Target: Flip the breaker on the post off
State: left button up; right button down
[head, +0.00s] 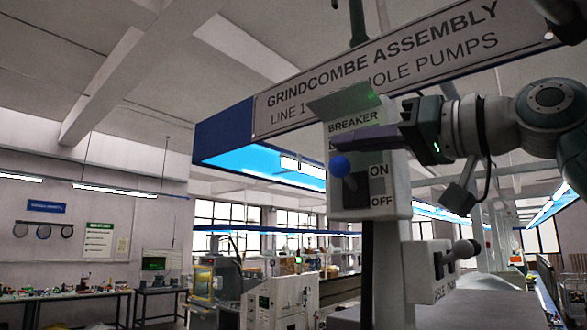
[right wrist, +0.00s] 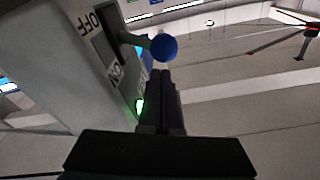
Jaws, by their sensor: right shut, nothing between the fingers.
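The breaker is a light grey box (head: 395,185) on a post, labelled BREAKER, with ON above OFF on its front. Its lever ends in a blue ball (head: 340,166), which sits near the height of the ON label in the head view. A green lamp is lit on the box. My right gripper (head: 335,139) is shut and empty, its dark fingers across the box front just above the ball. In the right wrist view the fingertips (right wrist: 162,72) are close to the blue ball (right wrist: 163,47); I cannot tell whether they touch. My left gripper is not in view.
Benches and machines (head: 275,303) stand farther back. Open space lies left of the breaker.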

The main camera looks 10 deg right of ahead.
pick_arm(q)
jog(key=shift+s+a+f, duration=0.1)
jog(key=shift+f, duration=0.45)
pick_arm(e)
jog(key=shift+s+f, duration=0.3)
jog(key=shift+f, duration=0.2)
pick_arm(q)
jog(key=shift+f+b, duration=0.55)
jog(key=shift+b, duration=0.2)
pick_arm(e)
jog(key=shift+a+f+n, duration=0.1)
jog(key=shift+f+n, duration=0.05)
jog(key=shift+n, duration=0.25)
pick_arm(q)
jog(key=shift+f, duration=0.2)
pick_arm(e)
jog(key=shift+s, duration=0.1)
